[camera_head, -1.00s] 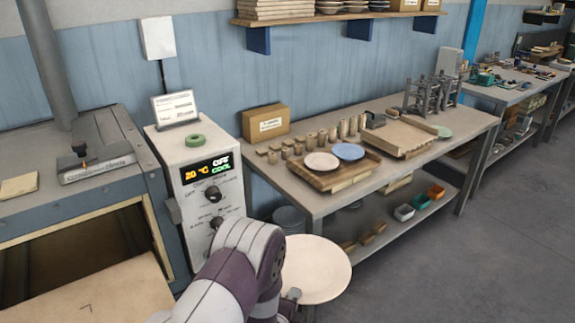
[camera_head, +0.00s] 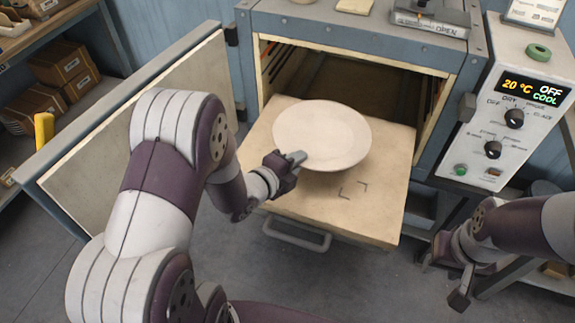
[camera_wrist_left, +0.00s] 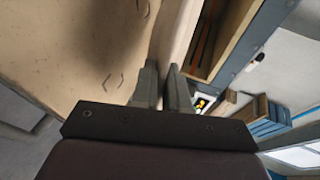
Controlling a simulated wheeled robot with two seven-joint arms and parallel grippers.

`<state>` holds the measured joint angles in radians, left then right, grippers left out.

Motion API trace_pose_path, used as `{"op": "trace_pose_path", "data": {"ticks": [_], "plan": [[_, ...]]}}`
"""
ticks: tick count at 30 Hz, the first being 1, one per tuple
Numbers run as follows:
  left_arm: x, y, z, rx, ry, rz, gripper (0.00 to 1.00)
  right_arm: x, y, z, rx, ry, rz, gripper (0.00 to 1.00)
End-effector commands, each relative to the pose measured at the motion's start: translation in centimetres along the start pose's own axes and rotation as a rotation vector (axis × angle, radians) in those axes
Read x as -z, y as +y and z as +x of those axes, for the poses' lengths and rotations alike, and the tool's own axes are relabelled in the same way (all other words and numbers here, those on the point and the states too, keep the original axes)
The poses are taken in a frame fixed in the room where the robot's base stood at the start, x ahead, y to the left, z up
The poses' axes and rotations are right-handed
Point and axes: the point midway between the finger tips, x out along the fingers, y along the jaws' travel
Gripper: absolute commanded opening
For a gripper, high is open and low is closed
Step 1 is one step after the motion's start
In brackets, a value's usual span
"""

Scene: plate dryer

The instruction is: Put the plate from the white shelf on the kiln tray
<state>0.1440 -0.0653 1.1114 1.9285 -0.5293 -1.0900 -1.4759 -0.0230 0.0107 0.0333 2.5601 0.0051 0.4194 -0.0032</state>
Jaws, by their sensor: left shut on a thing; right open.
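A pale round plate (camera_head: 322,134) is over the pulled-out kiln tray (camera_head: 375,215) in the head view. My left gripper (camera_head: 296,160) is shut on the plate's near left rim. Whether the plate touches the tray or hangs just above it I cannot tell. In the left wrist view the fingers (camera_wrist_left: 160,85) close together on the plate's edge (camera_wrist_left: 178,35), with the tray surface (camera_wrist_left: 70,50) behind. My right gripper (camera_head: 455,283) is open and empty, low at the right, apart from the tray.
The kiln door (camera_head: 150,110) stands open at the left. The control panel (camera_head: 515,115) reads 20 °C, OFF and COOL. The tray has a handle (camera_head: 297,235) at its front and corner marks on its bare surface. A shelf with boxes (camera_head: 65,75) stands far left.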

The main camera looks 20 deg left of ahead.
Motion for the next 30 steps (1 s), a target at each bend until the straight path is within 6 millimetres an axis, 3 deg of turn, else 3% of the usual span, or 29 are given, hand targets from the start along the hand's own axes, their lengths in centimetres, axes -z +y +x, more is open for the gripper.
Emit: {"op": "trace_pose_path", "data": {"ticks": [3,9,13,19,27,28,29,30], "plan": [[-3.7,2.0,-0.2,0.004,-0.011,-0.005,0.0,0.0,0.0,-0.3,0.0,0.0,0.0,0.43],[-7.5,4.5,-0.2,0.006,-0.006,-0.002,0.0,0.0,0.0,-0.3,0.0,0.0,0.0,0.43],[-8.2,5.6,-0.1,0.005,-0.002,-0.001,0.0,0.0,0.0,-0.3,0.0,0.0,0.0,0.43],[-8.2,8.6,1.0,0.005,-0.001,-0.002,0.0,0.0,0.0,-0.1,0.0,0.0,0.0,0.43],[-8.2,8.9,1.1,0.006,-0.002,0.001,0.0,0.0,0.0,-0.1,0.0,0.0,0.0,0.43],[-8.1,9.1,1.1,0.001,-0.002,-0.002,0.17,0.0,0.0,0.0,0.0,0.0,0.0,0.43],[-8.1,9.1,1.1,0.001,-0.002,-0.002,0.25,0.0,0.0,-0.1,0.0,0.0,0.0,0.43],[-8.1,9.1,1.1,0.002,-0.002,-0.002,0.25,0.0,0.0,-0.1,0.0,0.0,0.0,0.43]]}}
